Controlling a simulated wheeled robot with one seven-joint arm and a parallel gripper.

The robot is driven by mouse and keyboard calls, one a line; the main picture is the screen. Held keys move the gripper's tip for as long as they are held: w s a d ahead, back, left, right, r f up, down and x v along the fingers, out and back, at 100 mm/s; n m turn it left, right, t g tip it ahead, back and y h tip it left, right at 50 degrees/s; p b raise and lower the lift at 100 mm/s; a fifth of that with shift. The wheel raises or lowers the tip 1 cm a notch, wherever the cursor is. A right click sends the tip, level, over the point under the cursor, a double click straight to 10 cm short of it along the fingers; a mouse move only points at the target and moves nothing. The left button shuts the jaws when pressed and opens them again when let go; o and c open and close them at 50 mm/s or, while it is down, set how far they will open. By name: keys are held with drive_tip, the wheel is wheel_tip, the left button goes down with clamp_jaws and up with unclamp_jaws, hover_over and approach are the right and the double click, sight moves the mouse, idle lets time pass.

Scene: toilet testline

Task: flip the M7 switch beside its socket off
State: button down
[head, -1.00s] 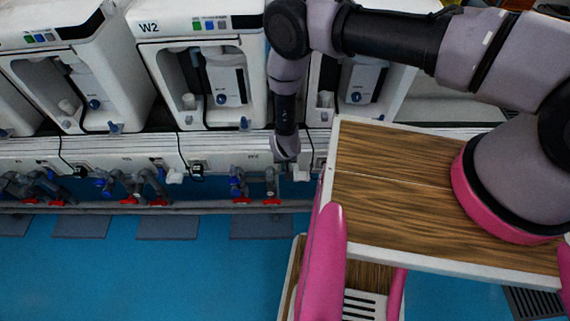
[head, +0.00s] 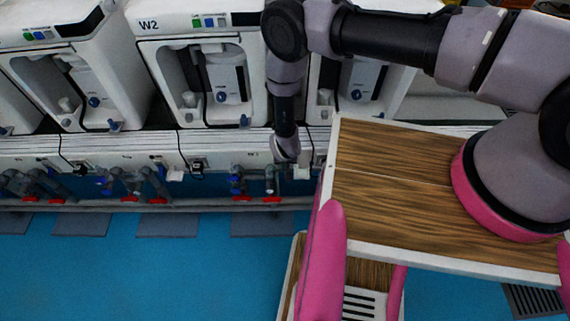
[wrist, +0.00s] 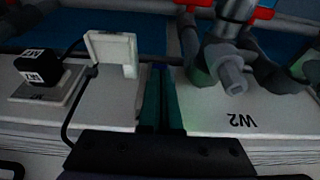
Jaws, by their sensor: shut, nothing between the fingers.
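My gripper (wrist: 160,85) is shut and empty. Its dark green fingers lie over the white wall strip (wrist: 225,108) in the wrist view, just right of a white bracket-like fitting (wrist: 112,48). A socket plate (wrist: 40,92) with a black plug (wrist: 42,68) and cable is further left. The plug's small labels are upside down, and I cannot read M7 with certainty. I cannot make out the switch lever. In the head view my gripper (head: 286,158) points down at the strip below the machines, beside a white fitting (head: 301,172).
Grey pipes with red-handled valves (head: 272,199) run below the strip, and a pipe fitting (wrist: 232,75) is close right of my fingers. White machines, one marked W2 (head: 195,25), stand behind. A wood-topped cart (head: 400,195) is at right.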

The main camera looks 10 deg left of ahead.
drive_tip(key=shift+s+d+f, duration=0.2)
drive_tip(key=shift+s+f, duration=0.6)
drive_tip(key=shift+f, duration=0.2)
drive_tip(key=shift+w, duration=0.1)
drive_tip(key=shift+w+a+r, duration=0.15)
drive_tip(key=shift+w+r, duration=0.2)
drive_tip(key=shift+w, duration=0.25)
drive_tip(key=shift+s, duration=0.1)
